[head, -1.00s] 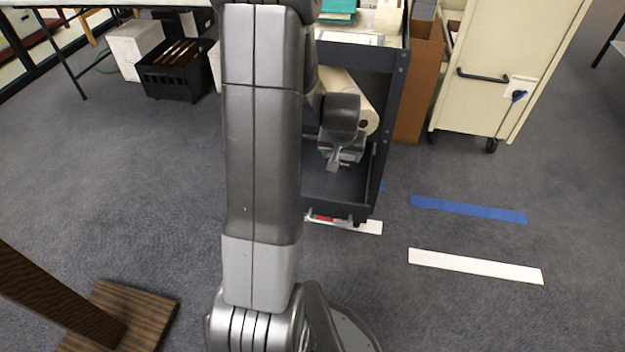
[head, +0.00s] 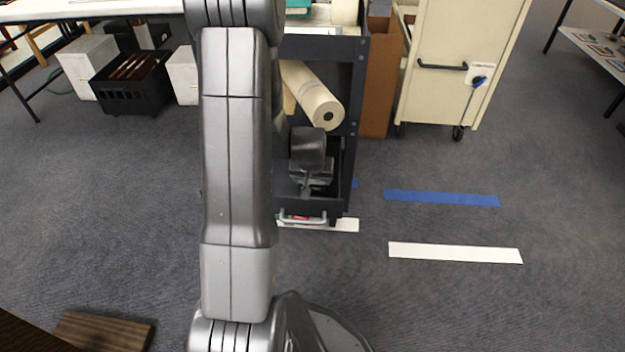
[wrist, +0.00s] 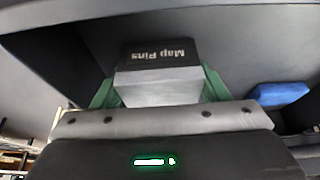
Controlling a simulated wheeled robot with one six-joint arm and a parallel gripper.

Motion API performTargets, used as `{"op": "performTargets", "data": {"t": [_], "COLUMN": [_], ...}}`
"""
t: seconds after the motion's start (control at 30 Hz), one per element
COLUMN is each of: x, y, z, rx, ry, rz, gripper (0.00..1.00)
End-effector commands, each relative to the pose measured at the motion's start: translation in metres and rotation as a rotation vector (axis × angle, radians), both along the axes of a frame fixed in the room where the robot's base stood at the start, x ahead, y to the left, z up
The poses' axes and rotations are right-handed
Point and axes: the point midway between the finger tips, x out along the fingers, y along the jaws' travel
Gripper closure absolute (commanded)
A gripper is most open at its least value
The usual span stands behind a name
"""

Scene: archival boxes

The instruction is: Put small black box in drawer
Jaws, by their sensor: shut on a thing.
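The small black box (wrist: 160,55), lettered "Map Pins", sits between the green fingers of my gripper (wrist: 156,88) in the wrist view. My gripper is shut on it. In the head view my gripper (head: 308,182) is low at the front of the dark cart, over the drawer (head: 340,205) at its bottom. The drawer appears pulled out, with a pale handle (head: 303,218) at its front. Dark walls surround the box in the wrist view. The box is not discernible in the head view, and I cannot tell whether it touches the drawer floor.
A blue object (wrist: 278,95) lies right of the box in the wrist view. A paper roll (head: 312,98) rests on the cart's shelf above the drawer. A brown panel (head: 378,85) and cream cabinet (head: 450,60) stand right. Carpet with blue and white strips is clear.

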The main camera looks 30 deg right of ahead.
Motion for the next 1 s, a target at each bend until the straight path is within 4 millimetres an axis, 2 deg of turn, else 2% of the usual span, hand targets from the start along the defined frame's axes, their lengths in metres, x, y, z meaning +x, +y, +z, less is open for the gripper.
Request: {"op": "performTargets", "data": {"t": [0.23,0.27,0.33,0.37,0.73,0.87,1.0], "x": [0.000,0.000,0.000,0.000,0.000,-0.006,-0.015], "y": [0.000,0.000,0.000,0.000,0.000,0.004,0.009], "z": [-0.004,-0.002,-0.002,-0.002,0.003,0.022,0.051], "rx": [0.000,0.000,0.000,0.000,0.000,-0.001,-0.002], "ry": [0.000,0.000,0.000,0.000,0.000,-0.002,-0.003], "rz": [0.000,0.000,0.000,0.000,0.000,0.000,0.000], "gripper": [0.55,0.26,0.13,0.11,0.11,0.11,0.11]}}
